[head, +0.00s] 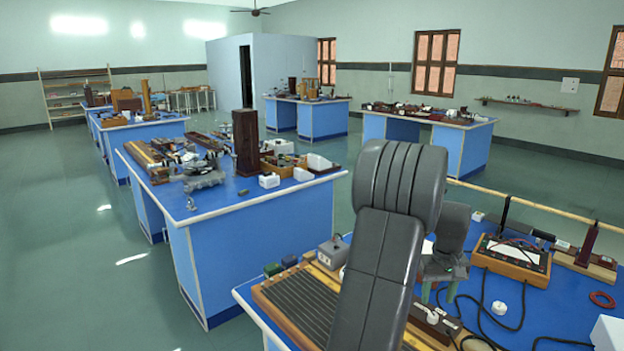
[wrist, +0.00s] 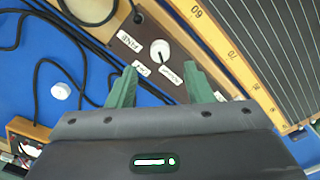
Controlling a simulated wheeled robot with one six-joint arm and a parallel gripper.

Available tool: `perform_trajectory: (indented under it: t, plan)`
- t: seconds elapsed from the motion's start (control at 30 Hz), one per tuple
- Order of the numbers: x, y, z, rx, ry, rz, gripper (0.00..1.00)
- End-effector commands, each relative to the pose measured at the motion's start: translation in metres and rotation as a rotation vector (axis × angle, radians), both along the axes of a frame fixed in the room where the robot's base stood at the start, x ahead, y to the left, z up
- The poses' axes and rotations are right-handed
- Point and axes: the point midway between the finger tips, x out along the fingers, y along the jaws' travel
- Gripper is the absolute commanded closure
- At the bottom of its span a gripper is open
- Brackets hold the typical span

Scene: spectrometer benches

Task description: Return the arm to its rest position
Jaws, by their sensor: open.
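My arm (head: 385,250) rises over the near blue bench and bends down on its far side. My gripper (head: 439,293) points down over the bench with its two green fingers apart. In the wrist view my gripper (wrist: 160,82) is open, with nothing between the fingers. Beyond the fingertips lies a dark box with a white knob (wrist: 160,49) and white labels. I cannot tell how far the fingertips are above it. My arm hides part of the bench in the head view.
The near bench (head: 480,325) holds a ribbed wooden board (head: 300,305) with a scale, a meter box (head: 512,257) with cables, a white round piece (head: 499,307) and a wooden rod (head: 540,208). Another crowded bench (head: 250,250) stands to the left. Open floor (head: 80,260) lies farther left.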

Motion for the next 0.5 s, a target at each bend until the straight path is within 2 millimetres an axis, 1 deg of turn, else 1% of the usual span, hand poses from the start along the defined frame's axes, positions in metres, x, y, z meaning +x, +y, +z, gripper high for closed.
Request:
perform_trajectory:
  t: [0.03, 0.1, 0.4, 0.43, 0.5]
  plan:
    - [0.000, 0.000, 0.011, -0.002, -0.004, 0.000, 0.53]
    - [0.001, 0.000, 0.025, -0.002, -0.004, 0.000, 0.53]
    - [0.001, 0.000, 0.085, -0.002, -0.004, 0.000, 0.53]
    - [0.000, 0.000, 0.079, 0.001, 0.002, 0.000, 0.53]
    - [-0.001, 0.000, 0.061, 0.003, 0.006, 0.000, 0.53]
